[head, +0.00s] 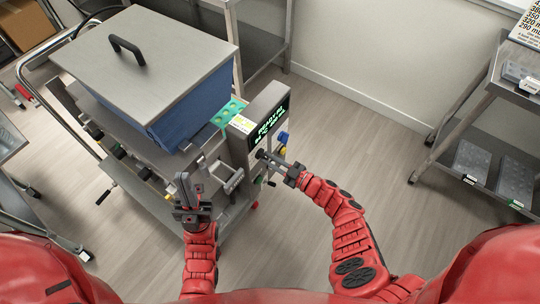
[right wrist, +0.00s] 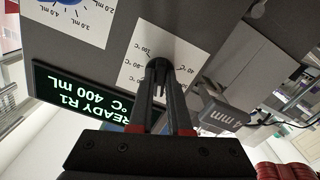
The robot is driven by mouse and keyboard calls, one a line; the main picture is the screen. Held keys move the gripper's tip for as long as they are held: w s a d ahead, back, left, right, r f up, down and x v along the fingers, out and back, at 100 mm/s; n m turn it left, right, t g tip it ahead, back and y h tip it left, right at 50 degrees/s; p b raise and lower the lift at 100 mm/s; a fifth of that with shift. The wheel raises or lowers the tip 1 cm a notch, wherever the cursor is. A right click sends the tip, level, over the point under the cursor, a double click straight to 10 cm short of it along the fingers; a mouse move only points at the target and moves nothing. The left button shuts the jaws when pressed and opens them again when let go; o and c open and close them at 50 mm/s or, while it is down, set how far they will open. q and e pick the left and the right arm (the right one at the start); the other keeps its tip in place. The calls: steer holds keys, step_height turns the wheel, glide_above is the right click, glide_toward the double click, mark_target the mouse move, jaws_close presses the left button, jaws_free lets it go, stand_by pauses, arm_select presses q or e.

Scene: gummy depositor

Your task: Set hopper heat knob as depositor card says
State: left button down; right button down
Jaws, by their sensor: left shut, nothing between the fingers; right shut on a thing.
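The depositor's control box (head: 254,128) carries a dark display (head: 269,121) with green text. In the right wrist view the display (right wrist: 88,92) is upside down and reads "READY R1" and "°C 400 mL", partly cut off. The hopper heat knob (right wrist: 158,66) is dark, on a white dial plate (right wrist: 134,72) with °C marks, some hidden by the fingers. My right gripper (head: 265,156) is shut on this knob; its fingers (right wrist: 161,88) straddle it. My left gripper (head: 184,181) is shut and empty, left of the box.
A blue hopper (head: 190,108) with a grey lid (head: 150,58) stands on the depositor cart. A blue knob (head: 283,137) is beside the display, with an mL dial (right wrist: 72,18). A shelf rack (head: 480,130) stands at right. Floor between is clear.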

steer(key=shift+r+m+p, duration=0.1)
steer(key=shift+m+p, duration=0.25)
steer(key=shift+m, duration=1.55)
steer(key=c, duration=0.9)
jaws_free()
steer(key=shift+o, duration=0.2)
